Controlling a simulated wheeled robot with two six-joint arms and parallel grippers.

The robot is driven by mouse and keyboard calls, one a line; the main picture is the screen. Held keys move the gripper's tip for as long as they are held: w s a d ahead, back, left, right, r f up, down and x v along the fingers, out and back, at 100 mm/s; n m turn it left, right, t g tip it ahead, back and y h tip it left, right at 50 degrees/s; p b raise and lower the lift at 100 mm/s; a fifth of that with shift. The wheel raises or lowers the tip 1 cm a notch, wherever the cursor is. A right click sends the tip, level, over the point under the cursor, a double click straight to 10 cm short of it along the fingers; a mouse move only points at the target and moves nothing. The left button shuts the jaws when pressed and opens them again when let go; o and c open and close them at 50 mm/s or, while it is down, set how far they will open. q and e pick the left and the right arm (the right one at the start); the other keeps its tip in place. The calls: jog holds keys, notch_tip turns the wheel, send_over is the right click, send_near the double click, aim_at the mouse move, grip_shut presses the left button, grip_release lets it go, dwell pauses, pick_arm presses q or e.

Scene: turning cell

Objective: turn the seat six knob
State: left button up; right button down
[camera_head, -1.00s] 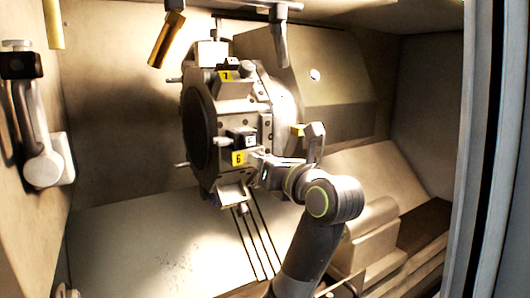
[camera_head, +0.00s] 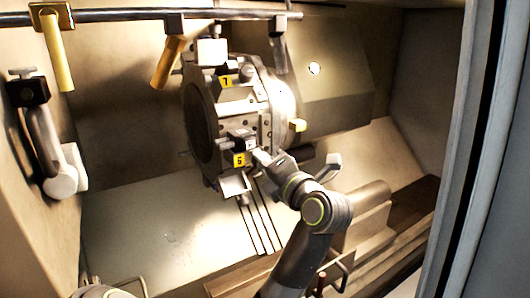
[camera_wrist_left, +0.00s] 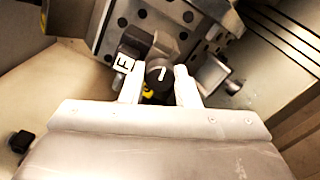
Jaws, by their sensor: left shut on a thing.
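The round turret (camera_head: 200,125) stands in the middle of the head view, with yellow number plates on its seats. The seat six plate (camera_head: 239,160) faces me at the lower front. My left gripper (camera_head: 260,157) is at the right side of that seat. In the left wrist view, the seat six knob (camera_wrist_left: 158,72) is black and round with a white pointer line. The fingers of my left gripper (camera_wrist_left: 159,86) are on both sides of it, shut on it. In the head view the gripper hides the knob. My right gripper is not in view.
A small block with a white label (camera_wrist_left: 124,62) sits just left of the knob. Nozzles hang from a bar (camera_head: 150,14) at the top. A grey door frame (camera_head: 470,150) stands at the right. The sloped floor at lower left is open.

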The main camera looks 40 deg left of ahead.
pick_arm(q)
jog(key=shift+m+p, duration=0.5)
jog(key=shift+m, duration=0.5)
jog(key=o, duration=1)
jog(key=shift+w, duration=0.1)
jog(key=shift+c, duration=0.2)
